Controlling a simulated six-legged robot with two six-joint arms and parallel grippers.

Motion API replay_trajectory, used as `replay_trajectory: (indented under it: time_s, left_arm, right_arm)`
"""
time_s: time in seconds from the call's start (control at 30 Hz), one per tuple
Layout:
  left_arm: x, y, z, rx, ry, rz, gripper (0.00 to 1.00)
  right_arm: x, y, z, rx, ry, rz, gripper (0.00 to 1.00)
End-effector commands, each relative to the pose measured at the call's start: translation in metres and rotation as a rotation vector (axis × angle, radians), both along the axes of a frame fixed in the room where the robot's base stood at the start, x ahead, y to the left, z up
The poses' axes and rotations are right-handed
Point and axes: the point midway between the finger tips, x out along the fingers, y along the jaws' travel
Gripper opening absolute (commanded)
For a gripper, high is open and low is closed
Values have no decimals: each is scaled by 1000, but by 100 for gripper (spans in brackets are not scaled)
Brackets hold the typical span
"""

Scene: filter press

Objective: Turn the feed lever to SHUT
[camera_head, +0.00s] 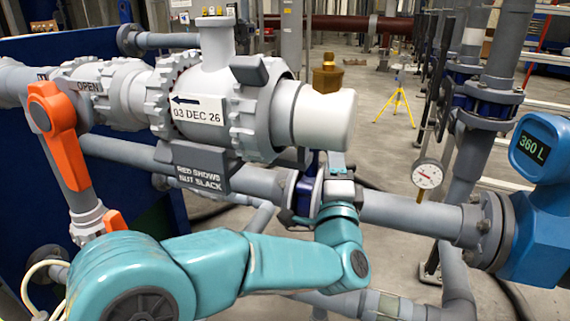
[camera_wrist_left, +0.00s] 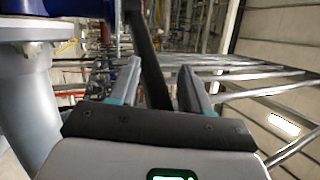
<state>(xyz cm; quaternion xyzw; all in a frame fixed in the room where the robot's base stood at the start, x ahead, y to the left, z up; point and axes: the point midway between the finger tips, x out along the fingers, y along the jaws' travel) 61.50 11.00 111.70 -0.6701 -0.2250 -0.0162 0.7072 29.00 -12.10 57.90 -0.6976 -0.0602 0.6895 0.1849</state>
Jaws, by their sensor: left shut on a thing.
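My left gripper (camera_head: 337,162) is at the blue valve (camera_head: 305,192) on the grey pipe, below the large grey housing. In the left wrist view my left gripper (camera_wrist_left: 160,72) has its two fingers on either side of a dark lever (camera_wrist_left: 146,45), and it is shut on it. The lever's grip is hidden by the gripper in the head view. My right gripper is not in view.
An orange handle (camera_head: 58,135) stands at the left, near my left arm. The grey housing (camera_head: 205,110) is just above the gripper. A round gauge (camera_head: 427,174) and a blue meter (camera_head: 540,148) reading 360 L are to the right. Open floor lies behind.

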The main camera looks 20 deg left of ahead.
Motion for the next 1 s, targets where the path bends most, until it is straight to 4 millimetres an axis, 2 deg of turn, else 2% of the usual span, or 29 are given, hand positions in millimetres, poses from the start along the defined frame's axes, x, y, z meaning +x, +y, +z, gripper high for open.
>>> replay_trajectory:
  time_s: [0.03,0.23,0.5,0.57,1.0]
  left_arm:
    - [-2,8,1,-2,-9,9,27]
    - [-10,24,4,-3,-13,9,16]
    - [-17,47,8,-3,-20,10,9]
    - [-18,51,8,-2,-21,9,0]
    - [-20,85,3,1,-8,2,0]
  right_arm:
    - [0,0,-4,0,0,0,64]
    - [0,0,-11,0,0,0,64]
    - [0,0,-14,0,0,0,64]
    - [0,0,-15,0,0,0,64]
    - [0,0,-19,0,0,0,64]
